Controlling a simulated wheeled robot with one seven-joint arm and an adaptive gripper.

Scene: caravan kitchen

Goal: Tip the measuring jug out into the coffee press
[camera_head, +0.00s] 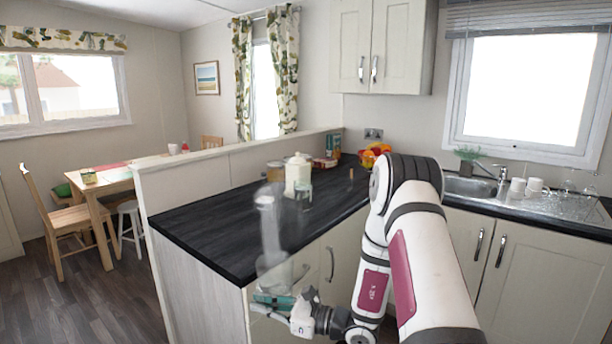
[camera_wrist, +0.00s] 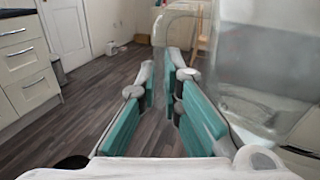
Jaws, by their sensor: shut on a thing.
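My gripper (camera_head: 277,303) is low in front of the counter's near corner. Its teal-padded fingers (camera_wrist: 162,85) are shut on the clear measuring jug (camera_head: 274,278); in the wrist view the jug (camera_wrist: 265,75) fills the right side, with its clear handle at the fingers. The jug is see-through, so its contents are hard to tell. A faint, tall clear shape (camera_head: 269,205) rises above the jug; I cannot tell what it is. A cream lidded pot with a top knob (camera_head: 298,172) stands on the counter, possibly the coffee press. A small clear glass (camera_head: 303,194) stands before it.
The dark countertop (camera_head: 215,232) has bare room at its near left. Jars (camera_head: 275,171), boxes (camera_head: 332,147) and a colourful bowl (camera_head: 374,153) stand towards the back. A low partition (camera_head: 200,177) runs along the left. The sink (camera_head: 470,187) with mugs is at right.

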